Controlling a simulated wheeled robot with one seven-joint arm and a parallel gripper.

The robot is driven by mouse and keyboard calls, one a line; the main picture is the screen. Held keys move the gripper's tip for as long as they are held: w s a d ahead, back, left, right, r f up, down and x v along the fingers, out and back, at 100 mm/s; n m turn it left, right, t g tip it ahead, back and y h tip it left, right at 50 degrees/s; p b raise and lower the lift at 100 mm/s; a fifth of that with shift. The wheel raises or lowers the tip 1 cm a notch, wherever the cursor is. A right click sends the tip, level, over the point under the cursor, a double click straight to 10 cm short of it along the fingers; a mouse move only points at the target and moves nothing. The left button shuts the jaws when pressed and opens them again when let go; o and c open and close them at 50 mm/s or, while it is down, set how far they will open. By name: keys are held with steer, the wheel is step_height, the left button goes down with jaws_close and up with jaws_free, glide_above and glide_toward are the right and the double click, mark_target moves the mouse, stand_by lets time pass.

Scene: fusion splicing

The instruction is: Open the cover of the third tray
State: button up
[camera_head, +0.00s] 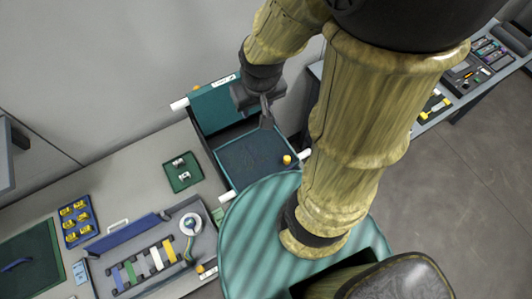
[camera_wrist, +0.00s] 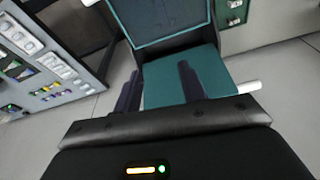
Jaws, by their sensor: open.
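A teal tray unit (camera_head: 252,160) with a dark recessed floor stands at the end of the bench in the head view. A teal panel (camera_head: 212,104) with a small label stands raised at its far side. I cannot tell which part is the third tray or its cover. My gripper (camera_head: 266,112) is over the unit, close to the raised panel's right end. In the wrist view, its two fingers (camera_wrist: 158,84) are apart with nothing clearly between them. A teal panel (camera_wrist: 212,68) lies beyond the fingers; contact with it is unclear.
White rods (camera_head: 180,104) stick out from the unit's sides, with a yellow knob (camera_head: 287,160) near one. A small green tray (camera_head: 182,172), a blue tray of yellow parts (camera_head: 76,219) and a grey tool tray (camera_head: 150,262) lie on the bench. Another bench (camera_head: 440,120) is at right.

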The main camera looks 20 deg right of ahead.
steer(key=d, duration=0.1)
steer(key=m+g+y+p, duration=0.4)
steer(key=m+g+p, duration=0.1)
steer(key=m, duration=0.6)
glide_above(287, 158)
steer(key=w+d, duration=0.4)
steer(key=d, duration=0.2)
step_height(287, 158, down, 3)
steer(key=shift+d+f+m, duration=0.1)
steer(key=shift+f+m, duration=0.1)
steer(key=shift+m, duration=0.1)
steer(key=shift+s+f, duration=0.1)
steer(key=shift+f, duration=0.05)
steer(key=x, duration=1.7)
steer(key=shift+f, duration=0.15)
steer(key=shift+d, duration=0.1)
jaws_close()
